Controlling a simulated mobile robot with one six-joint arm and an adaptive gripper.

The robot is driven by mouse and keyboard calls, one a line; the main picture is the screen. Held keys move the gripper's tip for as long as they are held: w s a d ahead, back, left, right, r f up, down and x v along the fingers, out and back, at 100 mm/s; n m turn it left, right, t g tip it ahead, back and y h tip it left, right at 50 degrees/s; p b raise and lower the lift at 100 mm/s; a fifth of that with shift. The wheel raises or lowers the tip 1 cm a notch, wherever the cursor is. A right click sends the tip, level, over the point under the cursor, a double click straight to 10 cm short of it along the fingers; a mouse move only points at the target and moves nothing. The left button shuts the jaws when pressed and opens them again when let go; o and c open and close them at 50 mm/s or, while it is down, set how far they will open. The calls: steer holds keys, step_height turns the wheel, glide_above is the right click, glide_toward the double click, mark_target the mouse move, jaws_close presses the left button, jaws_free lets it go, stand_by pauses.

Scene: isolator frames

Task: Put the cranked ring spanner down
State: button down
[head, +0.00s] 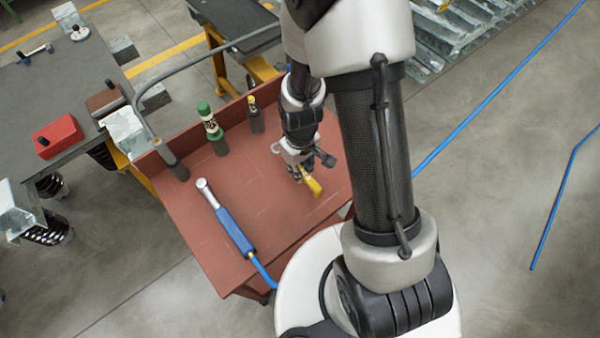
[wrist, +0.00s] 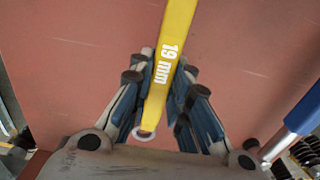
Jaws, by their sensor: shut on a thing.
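I cannot tell whether the spanner touches the surface.
A grey bent pipe (head: 150,115) rises at the left edge. The middle is clear.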

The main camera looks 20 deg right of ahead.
steer(key=shift+f, duration=1.15)
steer(key=shift+b, duration=0.3)
steer(key=shift+f, duration=0.2)
steer(key=c, duration=1.5)
jaws_free()
steer(key=shift+r, duration=0.1)
